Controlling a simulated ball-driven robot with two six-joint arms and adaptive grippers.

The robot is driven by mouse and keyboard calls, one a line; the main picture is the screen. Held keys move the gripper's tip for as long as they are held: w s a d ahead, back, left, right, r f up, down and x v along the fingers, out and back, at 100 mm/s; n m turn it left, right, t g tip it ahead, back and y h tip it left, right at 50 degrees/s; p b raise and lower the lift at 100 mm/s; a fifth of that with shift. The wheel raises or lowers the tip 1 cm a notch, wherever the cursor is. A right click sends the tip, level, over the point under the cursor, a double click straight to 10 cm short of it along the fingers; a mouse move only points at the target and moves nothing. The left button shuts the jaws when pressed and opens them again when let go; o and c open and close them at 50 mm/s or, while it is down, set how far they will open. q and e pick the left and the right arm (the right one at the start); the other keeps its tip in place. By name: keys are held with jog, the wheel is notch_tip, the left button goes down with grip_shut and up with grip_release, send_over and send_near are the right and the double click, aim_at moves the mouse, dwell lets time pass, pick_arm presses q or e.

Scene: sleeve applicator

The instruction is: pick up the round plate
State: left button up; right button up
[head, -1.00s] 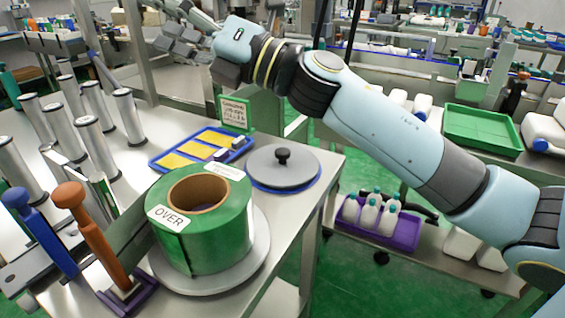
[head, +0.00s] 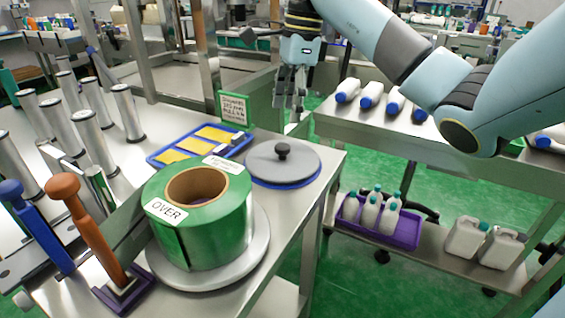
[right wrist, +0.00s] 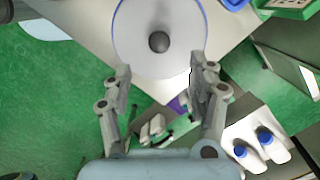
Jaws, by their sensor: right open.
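The round plate (head: 270,165) is a grey disc with a black knob on top, lying flat on a blue ring near the table's right edge. In the right wrist view the plate (right wrist: 135,38) looks pale, with its dark knob roughly centred beyond the fingers. My right gripper (head: 291,103) hangs pointing down behind the plate in the head view, open and empty. In the right wrist view its two fingers (right wrist: 160,70) are spread wide, apart from the knob. My left gripper is not in view.
A green roll (head: 215,237) labelled OVER stands on a pale disc (head: 259,262) in front of the plate. A blue tray (head: 157,161) with yellow pads lies left of the plate. A green sign (head: 234,107) stands behind. Upright metal rollers fill the left side.

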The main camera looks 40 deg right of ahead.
aim_at(282, 145)
jog(key=f+b, duration=0.2)
jog(key=f, duration=0.1)
jog(key=f+b, duration=0.1)
jog(key=f, duration=0.1)
jog(key=shift+w+a+b, duration=0.2)
jog(key=shift+a+b, duration=0.1)
jog(key=shift+a, duration=0.05)
jog(key=f, duration=0.4)
jog(key=shift+w+a+f+b, duration=0.15)
jog(key=shift+a+f+b, duration=0.1)
jog(key=shift+a+b, duration=0.1)
grip_shut()
